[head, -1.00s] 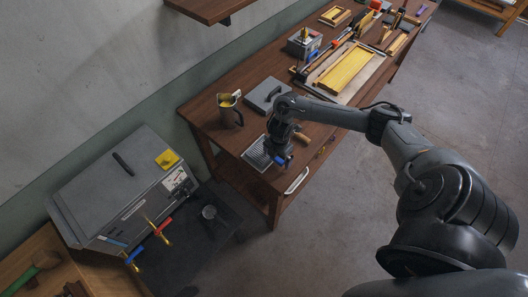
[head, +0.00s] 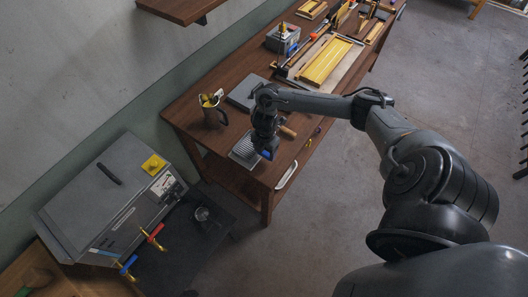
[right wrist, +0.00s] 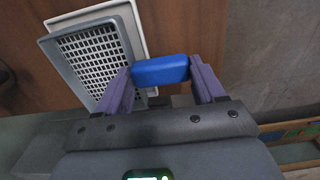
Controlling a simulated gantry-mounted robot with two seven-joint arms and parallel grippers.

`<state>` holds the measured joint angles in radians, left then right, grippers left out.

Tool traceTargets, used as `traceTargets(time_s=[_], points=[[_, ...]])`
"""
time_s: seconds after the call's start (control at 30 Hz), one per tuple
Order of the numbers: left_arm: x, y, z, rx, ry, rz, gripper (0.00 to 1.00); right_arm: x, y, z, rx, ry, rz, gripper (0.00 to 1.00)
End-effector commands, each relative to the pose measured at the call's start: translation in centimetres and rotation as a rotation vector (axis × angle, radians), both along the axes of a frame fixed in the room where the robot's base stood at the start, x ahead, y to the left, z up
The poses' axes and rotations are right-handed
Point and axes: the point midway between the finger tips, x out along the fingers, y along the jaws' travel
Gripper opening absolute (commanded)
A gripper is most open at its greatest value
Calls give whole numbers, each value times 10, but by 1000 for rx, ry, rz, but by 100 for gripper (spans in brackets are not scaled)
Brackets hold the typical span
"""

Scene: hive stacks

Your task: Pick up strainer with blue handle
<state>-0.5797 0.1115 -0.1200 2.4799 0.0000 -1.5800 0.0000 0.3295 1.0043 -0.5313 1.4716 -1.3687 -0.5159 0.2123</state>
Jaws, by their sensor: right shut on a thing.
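The strainer is a grey rectangular mesh tray with a blue handle. In the head view its mesh (head: 243,152) shows at the near end of the workbench, just left of my right gripper (head: 265,150). In the right wrist view the strainer mesh (right wrist: 92,56) fills the upper left, and the blue handle (right wrist: 160,70) lies between the two fingers. My right gripper is shut on this handle. A pale tray (right wrist: 139,32) shows behind the strainer. I cannot tell whether the strainer is clear of the bench. My left gripper is not in view.
A mug with tools (head: 212,116) and a flat grey box (head: 245,92) stand close by on the workbench (head: 183,106). Yellow frames (head: 325,62) lie farther along. A grey metal machine with coloured taps (head: 105,195) stands at the left. Open floor lies right of the bench.

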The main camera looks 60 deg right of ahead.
Motion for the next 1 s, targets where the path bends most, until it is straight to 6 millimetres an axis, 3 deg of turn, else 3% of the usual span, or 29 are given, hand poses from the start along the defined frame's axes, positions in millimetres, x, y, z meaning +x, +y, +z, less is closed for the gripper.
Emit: traceTargets(time_s=[0.17, 0.5, 0.7, 1.0], points=[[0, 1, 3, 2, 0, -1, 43, -2, -1, 30, -3, -2, 2, 35], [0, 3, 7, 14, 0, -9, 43, -72, -5, 67, -5, 5, 5, 35], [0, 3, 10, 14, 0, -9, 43, -97, -5, 82, -4, 5, 5, 35], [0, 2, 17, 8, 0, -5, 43, -113, -6, 95, -3, 0, 0, 35]])
